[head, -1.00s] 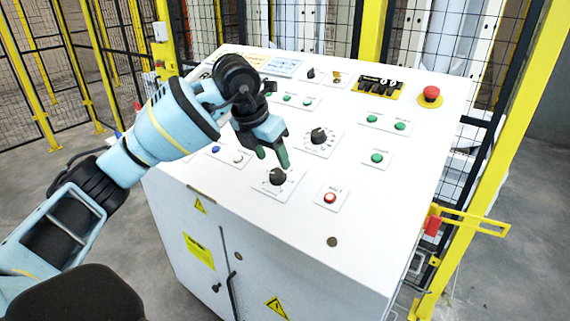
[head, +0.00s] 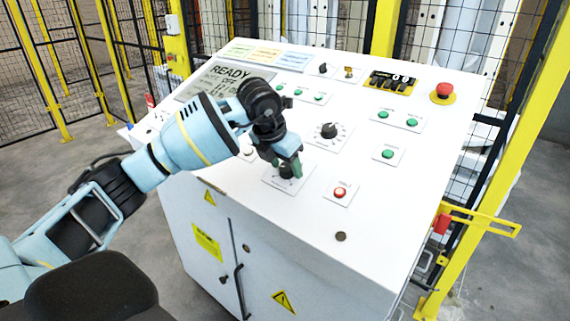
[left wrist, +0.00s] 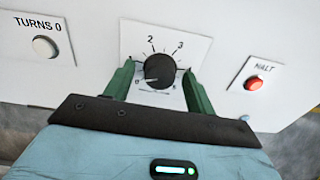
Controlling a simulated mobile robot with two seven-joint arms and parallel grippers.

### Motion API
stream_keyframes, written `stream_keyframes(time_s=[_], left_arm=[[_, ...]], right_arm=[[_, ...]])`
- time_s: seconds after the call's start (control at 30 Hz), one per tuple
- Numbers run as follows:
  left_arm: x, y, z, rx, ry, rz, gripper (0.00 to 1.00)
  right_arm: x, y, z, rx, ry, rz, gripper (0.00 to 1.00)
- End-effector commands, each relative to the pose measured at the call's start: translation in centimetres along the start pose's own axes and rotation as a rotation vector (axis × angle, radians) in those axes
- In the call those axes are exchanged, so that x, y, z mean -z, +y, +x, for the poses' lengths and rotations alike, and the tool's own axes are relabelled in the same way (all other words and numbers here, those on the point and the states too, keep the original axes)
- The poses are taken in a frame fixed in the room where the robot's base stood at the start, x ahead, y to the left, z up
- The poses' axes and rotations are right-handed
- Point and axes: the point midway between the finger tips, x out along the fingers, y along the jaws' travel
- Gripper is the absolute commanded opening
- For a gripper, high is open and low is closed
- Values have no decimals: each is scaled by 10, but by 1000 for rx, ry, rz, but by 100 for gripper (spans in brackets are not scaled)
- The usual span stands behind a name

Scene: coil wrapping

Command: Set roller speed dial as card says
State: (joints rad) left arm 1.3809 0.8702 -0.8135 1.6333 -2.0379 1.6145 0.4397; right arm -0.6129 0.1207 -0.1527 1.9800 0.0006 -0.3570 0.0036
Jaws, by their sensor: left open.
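A black dial knob (left wrist: 160,71) sits on a white plate (left wrist: 187,42) with a scale, of which 2 and 3 are readable, in the left wrist view. In the head view the same knob (head: 286,172) is partly hidden by my left gripper (head: 287,168). The green fingers of my left gripper (left wrist: 158,78) stand open on either side of the knob; I cannot tell whether they touch it. A second black dial (head: 328,130) with a scale is farther back on the panel. Coloured cards (head: 265,55) lie at the panel's back left, their text too small to read. My right gripper is not in view.
A red HALT button (left wrist: 254,83) is right of the knob, and a white TURNS 0 button (left wrist: 44,46) is left. A READY display (head: 228,72), several green buttons and a red emergency stop (head: 443,93) are on the panel. Yellow-framed fencing stands behind.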

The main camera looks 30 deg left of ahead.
Motion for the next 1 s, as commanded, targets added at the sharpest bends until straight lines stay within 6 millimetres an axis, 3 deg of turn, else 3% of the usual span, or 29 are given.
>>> stream_keyframes(time_s=[0.27, 0.6, 1.0], left_arm=[[0, 0, 1, 0, 0, 0, 54], [0, 0, 1, 1, 0, 0, 12], [0, 0, 1, 0, 1, 50, 12]], right_arm=[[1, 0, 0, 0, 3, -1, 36], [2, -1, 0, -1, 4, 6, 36], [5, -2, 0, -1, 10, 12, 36]])
